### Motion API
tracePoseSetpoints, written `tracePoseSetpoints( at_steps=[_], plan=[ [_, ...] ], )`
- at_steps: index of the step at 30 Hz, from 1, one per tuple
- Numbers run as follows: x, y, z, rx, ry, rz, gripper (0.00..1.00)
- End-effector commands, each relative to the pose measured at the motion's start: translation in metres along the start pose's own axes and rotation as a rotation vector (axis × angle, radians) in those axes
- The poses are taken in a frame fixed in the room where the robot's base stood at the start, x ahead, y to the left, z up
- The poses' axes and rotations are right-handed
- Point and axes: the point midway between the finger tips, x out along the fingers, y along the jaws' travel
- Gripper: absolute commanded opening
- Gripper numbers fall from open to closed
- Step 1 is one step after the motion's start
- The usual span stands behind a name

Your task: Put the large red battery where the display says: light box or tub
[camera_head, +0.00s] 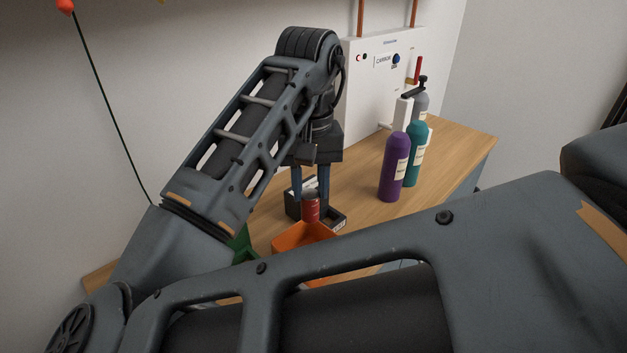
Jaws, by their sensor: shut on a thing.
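My gripper (311,203) points down over the wooden counter, shut on a red battery (310,208) that shows between the two dark blue fingertips. The battery stands out just behind and above the rim of an orange open container (293,239), probably the tub. A black open box (339,217) with a small pale label is right behind it, around the gripper's lower end in the picture. I cannot tell whether the battery touches the box.
A purple bottle (394,168), a teal bottle (415,155) and a grey bottle (421,104) stand to the right. A white wall panel (373,85) with a red lever is behind. A green object (241,244) is left of the orange container. The counter (455,150) is clear at far right.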

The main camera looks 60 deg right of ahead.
Motion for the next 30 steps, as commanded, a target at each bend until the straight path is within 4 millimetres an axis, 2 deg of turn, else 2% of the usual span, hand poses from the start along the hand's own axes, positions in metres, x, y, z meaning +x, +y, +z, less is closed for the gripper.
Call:
tracePoseSetpoints(
  at_steps=[7,15,27,28,30],
  plan=[
    [0.018,0.000,0.001,-0.001,-0.002,0.002,0.00],
    [0.053,0.000,0.000,0.000,0.000,-0.001,0.00],
    [0.058,0.000,0.000,0.000,0.000,0.000,0.00],
    [0.058,0.000,0.000,0.000,0.000,0.000,0.36],
    [0.058,0.000,0.000,0.000,0.000,0.000,0.43]
  ],
)
